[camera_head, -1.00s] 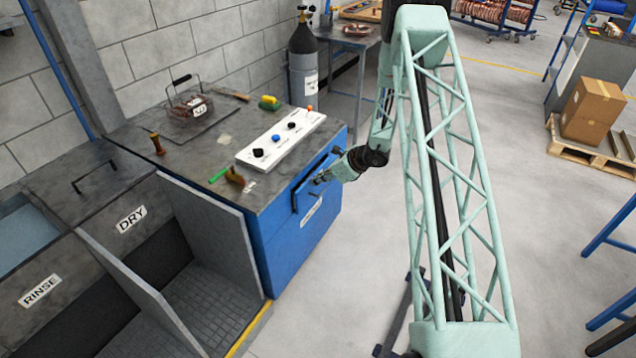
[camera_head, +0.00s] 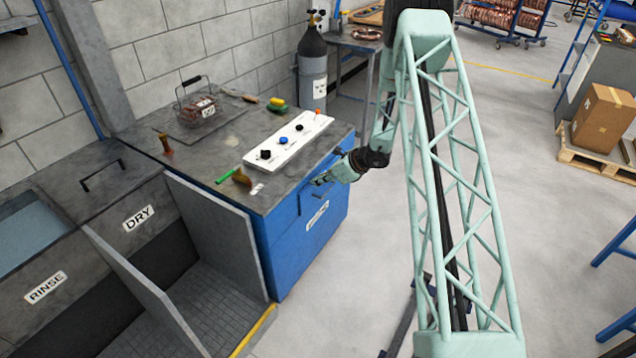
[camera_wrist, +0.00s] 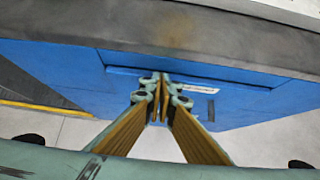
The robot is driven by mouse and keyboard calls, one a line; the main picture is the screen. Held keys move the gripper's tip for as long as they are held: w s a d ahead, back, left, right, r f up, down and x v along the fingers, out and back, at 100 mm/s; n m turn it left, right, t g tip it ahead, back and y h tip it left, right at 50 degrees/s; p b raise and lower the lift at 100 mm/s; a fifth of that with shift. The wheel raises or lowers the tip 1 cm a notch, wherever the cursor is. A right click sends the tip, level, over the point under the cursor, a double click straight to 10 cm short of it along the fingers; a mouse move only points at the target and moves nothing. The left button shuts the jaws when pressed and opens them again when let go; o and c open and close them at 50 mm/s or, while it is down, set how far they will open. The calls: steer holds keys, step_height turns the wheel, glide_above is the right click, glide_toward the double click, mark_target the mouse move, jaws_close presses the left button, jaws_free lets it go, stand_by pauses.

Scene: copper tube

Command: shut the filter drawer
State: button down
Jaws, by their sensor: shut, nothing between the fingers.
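The filter drawer (camera_head: 312,203) is in the blue side of the cabinet, below the worktop's right edge. In the head view its front looks close to flush with the cabinet. In the wrist view the blue drawer front (camera_wrist: 125,74) carries a pale label strip, partly behind the fingers. My gripper (camera_head: 317,182) is at the upper part of the drawer front. In the wrist view my gripper (camera_wrist: 160,78) is shut and empty, its fingertips together against or very near the front. Whether they touch, and any small remaining gap, I cannot tell.
On the worktop stand a white control panel (camera_head: 288,141), a wire basket (camera_head: 197,103), a yellow-green sponge (camera_head: 277,104) and a brush (camera_head: 241,178). A gas cylinder (camera_head: 312,70) stands behind.

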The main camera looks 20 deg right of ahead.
steer(key=shift+s+d+f+b, duration=0.1)
steer(key=shift+s+d+b, duration=0.35)
steer(key=shift+s, duration=0.25)
steer(key=s+f+p+v, duration=0.1)
steer(key=v, duration=1)
steer(key=shift+s+d+r, duration=0.15)
steer(key=shift+d+r, duration=0.15)
steer(key=shift+d, duration=0.1)
steer(key=c, duration=3.4)
jaws_free()
